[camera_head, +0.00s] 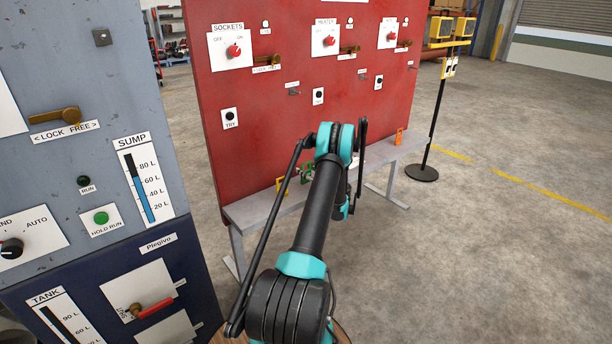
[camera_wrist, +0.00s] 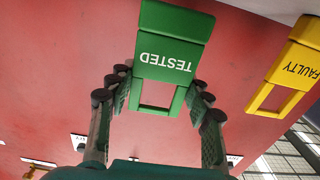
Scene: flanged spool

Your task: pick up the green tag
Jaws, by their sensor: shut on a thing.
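The green tag (camera_wrist: 172,50) reads TESTED, upside down in the wrist view, and has an open loop at its lower end there. My gripper (camera_wrist: 161,84) is shut on it, with fingers on both sides of the loop end. In the head view the green tag (camera_head: 306,171) shows only as a small patch by the red panel, just above the grey bench. My arm hides most of my gripper there. I cannot tell whether the tag touches the bench.
A yellow tag (camera_wrist: 290,68) reading FAULTY is close beside the green one; it also shows in the head view (camera_head: 281,186). An orange tag (camera_head: 399,136) stands farther right on the grey bench (camera_head: 378,155). The red panel (camera_head: 270,110) rises behind. A grey-blue cabinet (camera_head: 90,90) stands left.

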